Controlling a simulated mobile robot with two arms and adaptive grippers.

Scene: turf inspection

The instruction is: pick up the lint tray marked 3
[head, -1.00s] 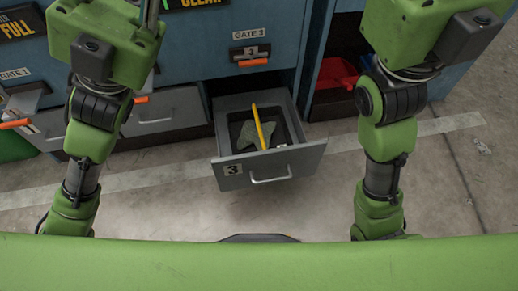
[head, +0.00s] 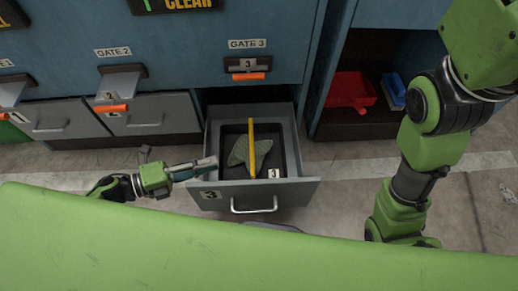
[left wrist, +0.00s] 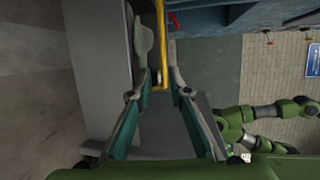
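The lint tray marked 3 (head: 280,150) is a dark tray inside the pulled-out grey drawer (head: 301,193). A yellow bar handle (head: 252,150) spans it, and a grey-green lint piece (head: 238,153) lies inside. A small white label with a 3 (head: 274,173) is at its front right. My left gripper (head: 211,163) is at the drawer's left front corner, left of the handle. In the left wrist view the left gripper (left wrist: 160,90) has its fingers apart, with the yellow bar (left wrist: 160,45) beyond them and nothing held. My right gripper is hidden; only its arm shows.
Shut drawers (head: 150,116) stand left of the open one. Above is the Gate 3 slot with an orange-edged tab (head: 248,76). A red scoop-like bin (head: 350,91) and a blue item (head: 394,90) sit in the right cubby. Floor in front is clear.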

